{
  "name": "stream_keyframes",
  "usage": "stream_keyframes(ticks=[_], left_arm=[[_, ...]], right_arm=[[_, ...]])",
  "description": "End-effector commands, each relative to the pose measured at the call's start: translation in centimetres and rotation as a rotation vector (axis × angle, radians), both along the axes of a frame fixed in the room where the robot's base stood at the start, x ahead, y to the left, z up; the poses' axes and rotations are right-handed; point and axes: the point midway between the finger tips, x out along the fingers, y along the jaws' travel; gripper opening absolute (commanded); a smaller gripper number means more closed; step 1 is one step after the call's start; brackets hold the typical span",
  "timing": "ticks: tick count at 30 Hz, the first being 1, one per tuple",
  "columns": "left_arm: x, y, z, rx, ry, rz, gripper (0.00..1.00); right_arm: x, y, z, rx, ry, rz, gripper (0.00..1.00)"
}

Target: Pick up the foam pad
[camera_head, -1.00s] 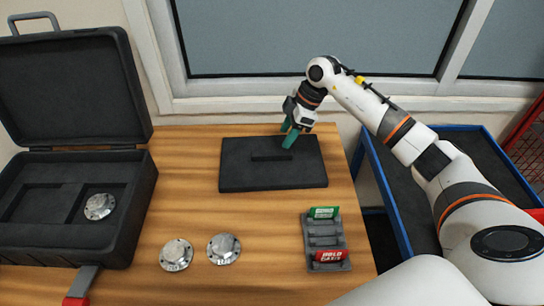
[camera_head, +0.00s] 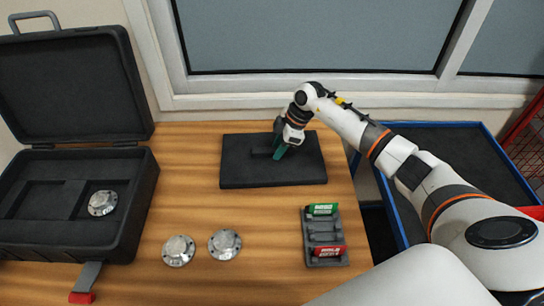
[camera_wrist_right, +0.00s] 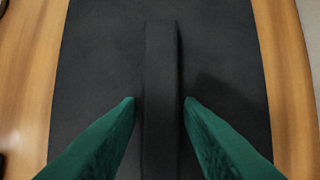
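The foam pad (camera_head: 240,172) is a flat black rectangle lying on the wooden table, with a raised bar (camera_head: 260,154) across its middle. It fills most of the right wrist view (camera_wrist_right: 230,60), where the bar (camera_wrist_right: 161,60) runs up the picture. My right gripper (camera_head: 280,153) is at the bar with its green fingers pointing down. In the right wrist view the fingers (camera_wrist_right: 160,101) stand open, one on each side of the bar, with a narrow gap on both sides. My left gripper is not in view.
An open black case (camera_head: 130,215) at the left holds a metal flanged disc (camera_head: 102,203). Two similar discs (camera_head: 179,250) (camera_head: 225,244) lie on the table (camera_head: 190,145). A grey rack (camera_head: 325,238) with a green and a red piece stands at front right. A window is behind.

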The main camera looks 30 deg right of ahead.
Motion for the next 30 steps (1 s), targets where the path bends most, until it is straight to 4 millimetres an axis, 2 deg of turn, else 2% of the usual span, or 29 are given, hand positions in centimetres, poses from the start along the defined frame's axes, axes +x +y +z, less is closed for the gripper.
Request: stream_keyframes(ticks=[1,5,6,14,17,27,30], left_arm=[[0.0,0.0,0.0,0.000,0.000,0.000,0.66],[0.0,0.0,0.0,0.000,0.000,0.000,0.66],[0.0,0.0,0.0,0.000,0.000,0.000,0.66],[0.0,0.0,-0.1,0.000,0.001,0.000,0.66],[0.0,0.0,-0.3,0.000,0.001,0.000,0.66],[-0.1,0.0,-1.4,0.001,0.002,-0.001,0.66],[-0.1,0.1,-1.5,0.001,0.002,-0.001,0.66]], right_arm=[[0.0,0.0,0.0,0.000,0.000,0.000,0.25],[0.0,0.0,0.0,0.000,0.000,0.000,0.03],[0.0,0.0,0.1,0.000,0.000,0.000,0.01],[0.1,0.0,0.4,0.000,-0.002,0.000,0.01],[0.1,0.0,1.6,-0.001,-0.005,0.002,0.01],[0.1,0.0,8.1,-0.001,-0.005,0.001,0.01],[0.1,0.0,9.3,0.000,-0.003,0.001,0.01]])
